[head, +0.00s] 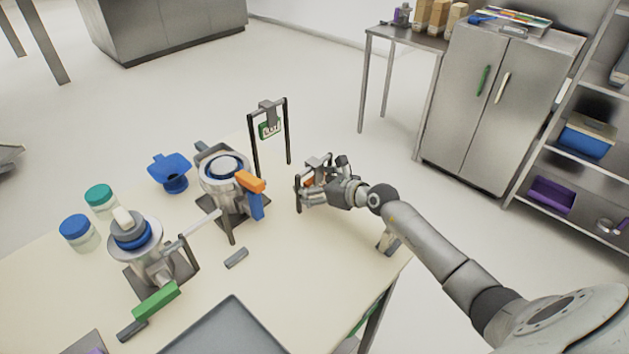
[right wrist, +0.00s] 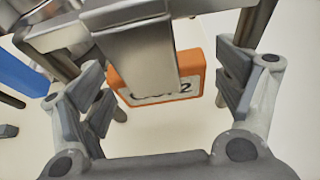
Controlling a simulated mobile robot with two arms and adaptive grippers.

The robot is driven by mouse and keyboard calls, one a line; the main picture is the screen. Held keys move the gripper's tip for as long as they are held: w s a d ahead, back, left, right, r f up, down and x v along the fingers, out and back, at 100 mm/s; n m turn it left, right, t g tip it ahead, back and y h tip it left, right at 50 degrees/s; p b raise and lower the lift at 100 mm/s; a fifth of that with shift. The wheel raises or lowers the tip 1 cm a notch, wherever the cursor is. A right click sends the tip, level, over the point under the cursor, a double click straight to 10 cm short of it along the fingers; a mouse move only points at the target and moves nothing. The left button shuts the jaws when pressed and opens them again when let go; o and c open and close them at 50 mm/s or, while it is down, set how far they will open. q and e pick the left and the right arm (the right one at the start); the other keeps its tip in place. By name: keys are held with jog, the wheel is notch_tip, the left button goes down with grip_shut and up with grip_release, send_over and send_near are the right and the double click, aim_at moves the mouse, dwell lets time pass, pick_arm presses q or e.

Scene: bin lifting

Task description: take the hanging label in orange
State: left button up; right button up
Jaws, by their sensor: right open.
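The orange label (right wrist: 197,68) hangs from a metal clip (right wrist: 150,50) on a small dark frame in the right wrist view. It has a white face with dark characters, partly cut off by the clip. In the head view the orange label (head: 308,182) is mostly hidden by my right gripper (head: 320,183), at the right part of the table. In the right wrist view my right gripper (right wrist: 163,92) is open, with a finger on each side of the label and visible gaps between. My left gripper is not in view.
A taller black frame with a green hanging label (head: 270,130) stands just behind and left. Two metal machines, one with an orange-and-blue handle (head: 251,190), stand left on the table (head: 300,255). Jars, a blue funnel (head: 170,172) and a grey tray (head: 228,330) also lie there.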

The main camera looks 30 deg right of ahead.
jog(key=c, duration=1)
jog(key=shift+c, duration=0.2)
jog(key=shift+r, duration=0.1)
jog(key=shift+s+r, duration=0.1)
jog(key=shift+r, duration=0.65)
jog(key=s+a, duration=0.1)
jog(key=s, duration=0.4)
jog(key=s+a+b, duration=0.1)
jog(key=s+a, duration=0.1)
jog(key=s, duration=0.4)
jog(key=s+a, duration=0.2)
jog(key=s, duration=0.3)
jog(key=shift+s+f+b, duration=0.1)
jog(key=shift+s+b, duration=0.05)
jog(key=shift+b, duration=0.25)
jog(key=shift+s, duration=0.35)
jog(key=shift+a+r+p, duration=0.1)
jog(key=shift+r+p, duration=0.35)
